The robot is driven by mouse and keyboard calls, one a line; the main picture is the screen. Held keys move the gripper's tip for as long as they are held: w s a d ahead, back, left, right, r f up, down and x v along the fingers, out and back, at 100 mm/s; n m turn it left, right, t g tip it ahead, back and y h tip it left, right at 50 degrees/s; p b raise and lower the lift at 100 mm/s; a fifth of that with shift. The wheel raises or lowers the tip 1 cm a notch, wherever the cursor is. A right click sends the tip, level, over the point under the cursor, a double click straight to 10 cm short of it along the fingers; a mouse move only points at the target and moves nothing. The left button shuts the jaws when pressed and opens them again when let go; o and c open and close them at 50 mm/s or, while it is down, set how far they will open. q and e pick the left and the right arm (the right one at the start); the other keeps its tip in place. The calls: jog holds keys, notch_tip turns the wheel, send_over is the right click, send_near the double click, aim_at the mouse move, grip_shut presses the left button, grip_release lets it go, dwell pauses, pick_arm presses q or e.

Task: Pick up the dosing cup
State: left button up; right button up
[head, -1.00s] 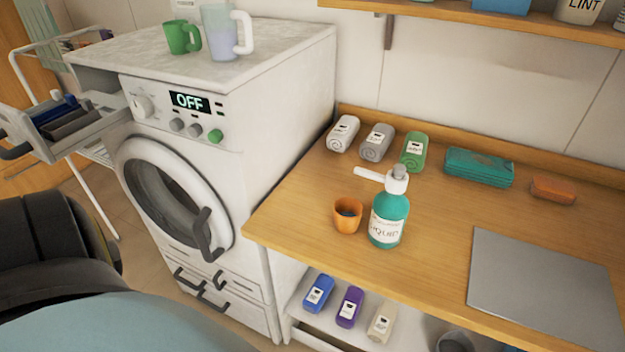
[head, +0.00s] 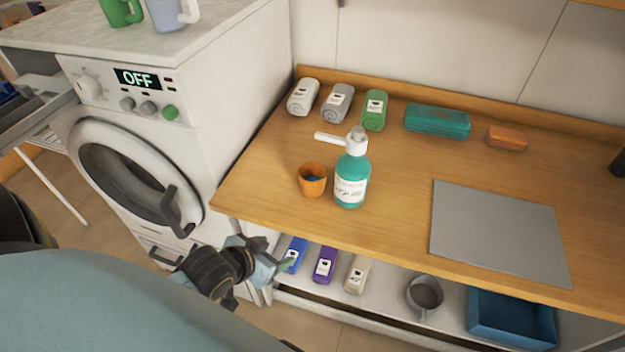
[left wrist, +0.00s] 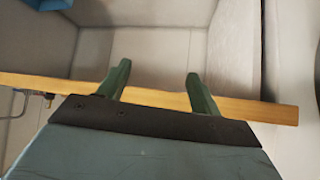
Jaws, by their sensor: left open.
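The dosing cup, a small orange cup (head: 312,181), stands upright on the wooden counter, just left of the teal pump bottle (head: 350,182). Something blue-grey shows inside the cup. My left gripper (head: 277,254) is low in front of the counter's left front edge, below the counter top and apart from the cup. In the left wrist view its two green fingers (left wrist: 158,84) are spread with nothing between them. The cup does not show in that view. My right gripper is not seen.
A washing machine (head: 130,165) stands left of the counter. Rolled towels (head: 337,101), a teal pack (head: 437,121) and an orange bar (head: 507,138) lie at the back. A grey mat (head: 497,232) lies right.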

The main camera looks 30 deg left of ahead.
pick_arm(q)
notch_tip(320, 180, up, 7)
jog(key=w+t, duration=0.1)
jog(key=t, duration=0.1)
jog(key=t+h, duration=0.1)
jog(key=t, duration=0.1)
send_near(304, 188)
jog(key=x, duration=0.6)
jog(key=shift+s+d+f+b, duration=0.2)
jog(key=shift+f+b, duration=0.05)
jog(key=shift+b, duration=0.05)
jog(key=shift+r+x, duration=0.2)
jog(key=shift+x, duration=2.55)
jog(key=shift+w+a, duration=0.1)
jog(key=shift+c, duration=0.3)
jog(key=c, duration=0.8)
jog(key=shift+r, duration=0.2)
